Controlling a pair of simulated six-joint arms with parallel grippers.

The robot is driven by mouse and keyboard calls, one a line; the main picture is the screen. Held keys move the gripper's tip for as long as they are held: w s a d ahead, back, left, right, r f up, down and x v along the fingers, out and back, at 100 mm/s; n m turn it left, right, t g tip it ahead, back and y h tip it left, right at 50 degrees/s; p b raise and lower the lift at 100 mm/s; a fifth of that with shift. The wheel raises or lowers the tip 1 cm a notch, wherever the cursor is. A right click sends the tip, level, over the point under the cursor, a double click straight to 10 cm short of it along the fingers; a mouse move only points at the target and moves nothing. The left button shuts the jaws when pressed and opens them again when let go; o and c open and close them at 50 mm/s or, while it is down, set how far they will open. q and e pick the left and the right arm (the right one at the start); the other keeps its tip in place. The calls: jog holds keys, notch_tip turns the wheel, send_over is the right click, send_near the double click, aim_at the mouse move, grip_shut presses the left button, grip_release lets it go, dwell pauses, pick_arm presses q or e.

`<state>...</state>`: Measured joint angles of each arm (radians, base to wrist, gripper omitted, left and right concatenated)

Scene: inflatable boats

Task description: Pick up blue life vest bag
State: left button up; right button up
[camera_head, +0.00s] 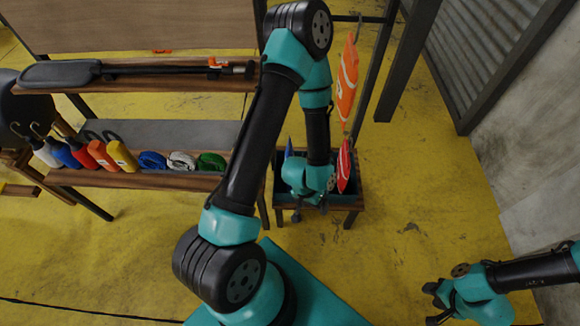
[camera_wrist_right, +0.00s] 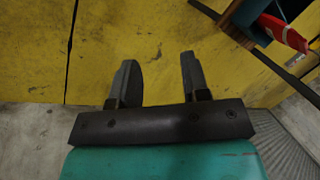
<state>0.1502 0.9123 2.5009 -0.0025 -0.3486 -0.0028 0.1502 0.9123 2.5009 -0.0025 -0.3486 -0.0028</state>
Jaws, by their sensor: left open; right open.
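A narrow blue item (camera_head: 289,148) stands up in a small wooden stand, mostly hidden by my left arm; I cannot tell whether it is the blue life vest bag. A blue bag-like item (camera_head: 62,153) also stands in the shelf row, between a white and a red one. My left gripper (camera_head: 311,202) is open over the stand, close beside the narrow blue item; its fingertips are small and partly hidden. My right gripper (camera_head: 434,304) is open and empty, low at the right; its two fingers show apart in the right wrist view (camera_wrist_right: 155,80).
A red item (camera_head: 344,168) stands in the stand (camera_head: 349,201), right of my left gripper. An orange item (camera_head: 347,85) hangs above it. The wooden shelf (camera_head: 130,179) at left holds colored bags and coils. Yellow floor (camera_head: 420,190) is clear at right, before the wall.

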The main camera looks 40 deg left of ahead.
jog(key=o, duration=0.7)
